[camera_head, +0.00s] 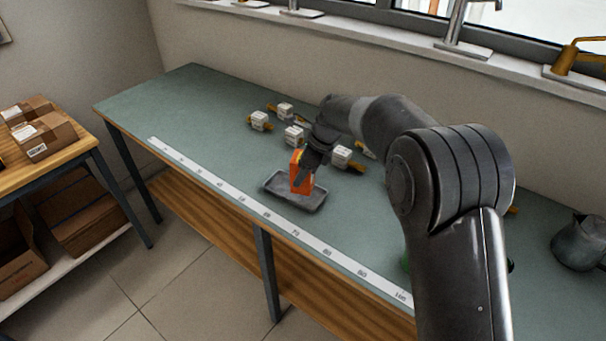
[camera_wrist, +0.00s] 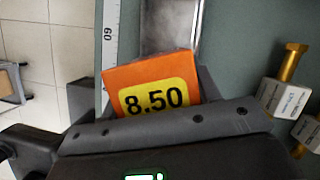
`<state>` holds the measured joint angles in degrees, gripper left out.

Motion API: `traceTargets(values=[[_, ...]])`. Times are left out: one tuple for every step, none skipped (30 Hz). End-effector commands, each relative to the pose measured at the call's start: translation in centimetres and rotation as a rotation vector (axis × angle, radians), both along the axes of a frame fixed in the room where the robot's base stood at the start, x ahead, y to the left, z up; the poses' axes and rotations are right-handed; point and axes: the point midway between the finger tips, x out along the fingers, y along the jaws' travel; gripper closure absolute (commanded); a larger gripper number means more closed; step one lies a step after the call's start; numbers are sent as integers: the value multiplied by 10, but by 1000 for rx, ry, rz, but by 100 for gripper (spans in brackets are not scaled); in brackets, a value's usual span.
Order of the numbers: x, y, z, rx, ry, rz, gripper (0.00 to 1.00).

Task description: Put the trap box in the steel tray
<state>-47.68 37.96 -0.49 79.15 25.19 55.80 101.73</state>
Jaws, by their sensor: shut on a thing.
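The trap box (camera_head: 301,172) is orange and stands in my gripper over the steel tray in the head view. In the wrist view the trap box (camera_wrist: 152,92) shows a yellow label reading 8.50. My gripper (camera_head: 304,176) is shut on it. The steel tray (camera_head: 285,201) is a shallow grey tray near the front edge of the bench; part of it also shows in the wrist view (camera_wrist: 171,30). Whether the box touches the tray floor I cannot tell, as the gripper hides part of it.
Several white-labelled brass fittings (camera_head: 260,121) lie behind the tray on the green bench (camera_head: 190,105). A white measuring strip (camera_head: 232,192) runs along the front edge. A metal jug (camera_head: 580,242) stands at the right. The bench's left end is clear.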

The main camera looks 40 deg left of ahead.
Motion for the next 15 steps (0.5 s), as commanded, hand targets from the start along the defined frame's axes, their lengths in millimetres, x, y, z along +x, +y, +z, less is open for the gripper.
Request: traceTargets(values=[[0, 0, -8, -1, 1, -1, 72], [0, 0, -11, -1, 2, -1, 72], [0, 0, -14, 1, 1, -1, 72], [0, 0, -16, 1, 0, -1, 72], [0, 0, -16, 2, 0, -1, 72], [0, 0, -16, 3, -1, -1, 72], [0, 0, -16, 3, -1, -1, 72], [0, 0, -15, 3, -1, -1, 72], [0, 0, -15, 3, -1, -1, 72], [0, 0, -15, 3, -1, -1, 72], [0, 0, -16, 2, -1, -2, 72], [0, 0, -17, 1, 0, -1, 72], [0, 0, -18, 1, 0, -1, 72], [0, 0, -19, 1, 0, -1, 72], [0, 0, -20, 1, 0, -1, 72]])
